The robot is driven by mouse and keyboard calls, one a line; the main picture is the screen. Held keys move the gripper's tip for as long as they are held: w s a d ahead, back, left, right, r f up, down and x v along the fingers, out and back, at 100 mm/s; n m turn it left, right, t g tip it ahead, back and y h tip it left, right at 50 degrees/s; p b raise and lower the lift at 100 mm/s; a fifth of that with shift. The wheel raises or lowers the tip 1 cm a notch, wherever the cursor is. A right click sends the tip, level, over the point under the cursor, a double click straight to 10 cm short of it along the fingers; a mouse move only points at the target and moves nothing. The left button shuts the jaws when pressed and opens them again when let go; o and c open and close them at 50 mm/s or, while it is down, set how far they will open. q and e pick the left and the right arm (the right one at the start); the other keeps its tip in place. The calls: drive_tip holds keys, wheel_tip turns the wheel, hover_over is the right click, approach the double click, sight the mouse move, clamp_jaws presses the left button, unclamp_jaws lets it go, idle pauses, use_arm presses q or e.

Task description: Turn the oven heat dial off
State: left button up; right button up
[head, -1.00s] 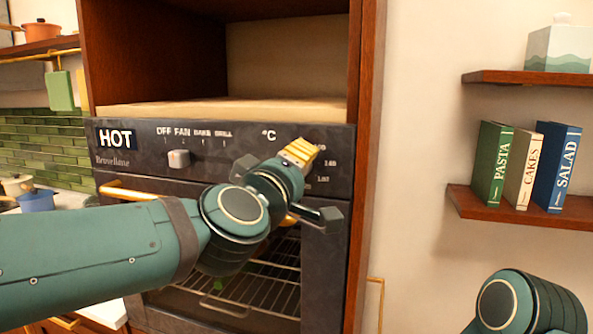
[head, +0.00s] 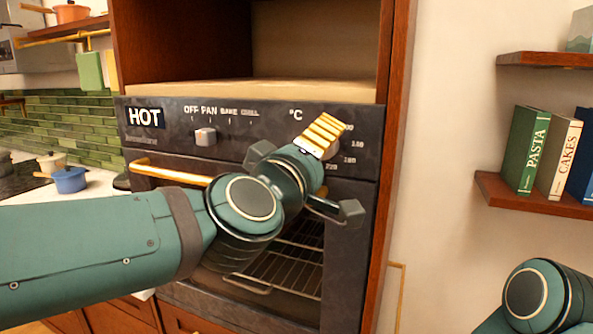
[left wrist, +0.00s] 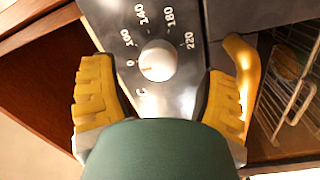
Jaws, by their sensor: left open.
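The oven heat dial (left wrist: 157,60) is a round white knob in the left wrist view, ringed by numbers from 0 to 220. A small orange mark on its left side faces roughly toward the 0. My left gripper (left wrist: 157,78) is open, with one yellow finger on each side of the dial. I cannot tell whether either finger touches it. In the head view my left gripper (head: 322,135) is in front of the oven panel's right part and hides most of the dial. The oven display (head: 145,117) reads HOT. My right gripper is out of view.
A second knob (head: 205,136) sits under the OFF, FAN, BAKE and GRILL labels. A brass oven handle (head: 165,172) runs below the panel. The wooden cabinet side (head: 393,150) is close to the right. Shelves with books (head: 525,150) hang on the right wall.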

use_arm(q)
drive_tip(key=v, duration=0.8)
drive_tip(key=shift+s, duration=0.4)
drive_tip(key=shift+a, duration=0.15)
